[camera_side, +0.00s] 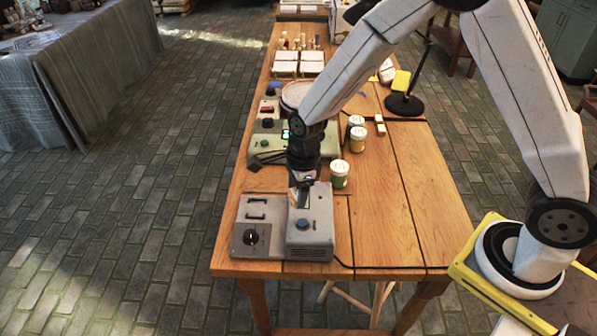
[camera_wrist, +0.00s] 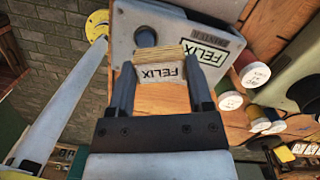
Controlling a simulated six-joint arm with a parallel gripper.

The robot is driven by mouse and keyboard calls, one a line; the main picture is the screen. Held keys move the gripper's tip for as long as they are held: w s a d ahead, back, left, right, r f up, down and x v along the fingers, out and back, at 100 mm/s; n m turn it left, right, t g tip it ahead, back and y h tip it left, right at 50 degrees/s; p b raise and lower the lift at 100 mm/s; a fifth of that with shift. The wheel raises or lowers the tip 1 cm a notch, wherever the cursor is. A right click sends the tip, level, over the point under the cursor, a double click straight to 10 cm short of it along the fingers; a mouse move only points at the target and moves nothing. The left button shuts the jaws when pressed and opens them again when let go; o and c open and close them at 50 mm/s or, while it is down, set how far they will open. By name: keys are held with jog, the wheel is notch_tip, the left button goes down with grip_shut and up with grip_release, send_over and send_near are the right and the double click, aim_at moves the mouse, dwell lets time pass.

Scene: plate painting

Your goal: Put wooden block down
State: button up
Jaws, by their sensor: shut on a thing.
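My gripper (camera_wrist: 161,80) is shut on the wooden block (camera_wrist: 163,52), one finger on each side of it. The block has a light wooden edge and a face with the black word FELIX, upside down in the wrist view. In the side view my gripper (camera_side: 301,186) points down over the grey machine (camera_side: 308,240) at the table's near end. The block is small and partly hidden there, and I cannot tell whether it touches the machine. The machine also shows in the wrist view (camera_wrist: 185,18), with a FELIX label on it.
A green device (camera_side: 323,160) with a lit display stands behind the machine. A round plate (camera_side: 294,93) is partly behind my arm. The wooden table (camera_side: 400,220) is clear at the near right.

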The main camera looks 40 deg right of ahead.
jog(key=shift+s, duration=0.15)
dwell(0.5)
jog(key=w+d+m, duration=0.1)
jog(key=w+d, duration=0.1)
jog(key=w+d+f+m, duration=0.1)
jog(key=w+d+m, duration=0.1)
jog(key=w, duration=0.1)
jog(key=w+d+m, duration=0.1)
jog(key=w+d, duration=0.1)
jog(key=d, duration=0.1)
jog(key=shift+w+d+f+m, duration=0.1)
jog(key=shift+w+f+m, duration=0.05)
jog(key=shift+w+m, duration=0.2)
jog(key=shift+w+f, duration=2.05)
jog(key=shift+w, duration=2.5)
send_over(263, 182)
jog(key=s, duration=0.1)
jog(key=shift+d+f, duration=0.2)
jog(key=shift+f, duration=2.35)
jog(key=shift+f, duration=0.15)
jog(key=shift+w+f, duration=0.3)
jog(key=shift+f, duration=1.45)
jog(key=shift+f, duration=0.1)
